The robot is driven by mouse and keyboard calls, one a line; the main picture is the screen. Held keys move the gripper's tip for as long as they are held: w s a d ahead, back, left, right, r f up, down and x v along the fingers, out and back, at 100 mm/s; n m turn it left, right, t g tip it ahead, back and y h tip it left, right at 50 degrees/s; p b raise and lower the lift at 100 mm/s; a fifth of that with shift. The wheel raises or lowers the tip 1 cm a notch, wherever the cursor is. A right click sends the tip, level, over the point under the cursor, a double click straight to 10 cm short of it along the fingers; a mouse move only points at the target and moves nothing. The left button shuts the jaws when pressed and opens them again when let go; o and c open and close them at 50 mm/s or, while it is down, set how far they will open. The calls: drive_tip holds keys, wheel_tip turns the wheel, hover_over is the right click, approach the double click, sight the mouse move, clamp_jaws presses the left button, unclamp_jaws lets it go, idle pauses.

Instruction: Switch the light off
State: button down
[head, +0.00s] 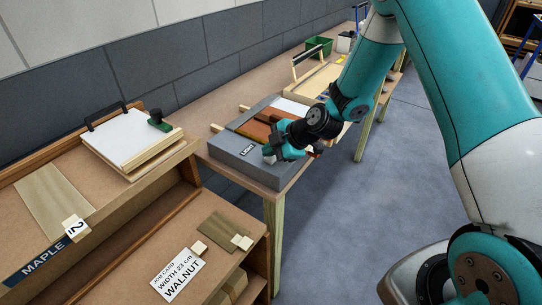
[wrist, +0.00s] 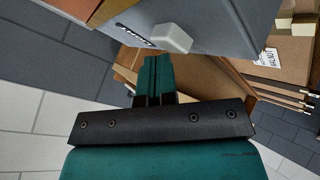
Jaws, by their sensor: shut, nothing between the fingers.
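A grey box (head: 236,147) with a label reading LIGHT (head: 247,150) stands on the bench. The box front also shows in the wrist view (wrist: 210,20), with the label (wrist: 133,36) seen at a slant. A pale grey, block-shaped switch (wrist: 172,38) sticks out from that front beside the label. My gripper (head: 268,152) is at the front of the box, just right of the label. In the wrist view its teal fingers (wrist: 156,62) are shut and empty, with their tips right by the switch. I cannot tell whether they touch it. The switch is hidden in the head view.
A shelf unit on the left holds a white-topped press (head: 120,138), a MAPLE sign (head: 42,262) and a WALNUT job card (head: 178,275). Floor right of the bench is clear.

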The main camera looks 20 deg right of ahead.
sight(271, 158)
drive_tip(key=shift+r+p, duration=0.4)
drive_tip(key=shift+r, duration=0.6)
wheel_tip(271, 158, up, 6)
drive_tip(key=shift+p, duration=1.15)
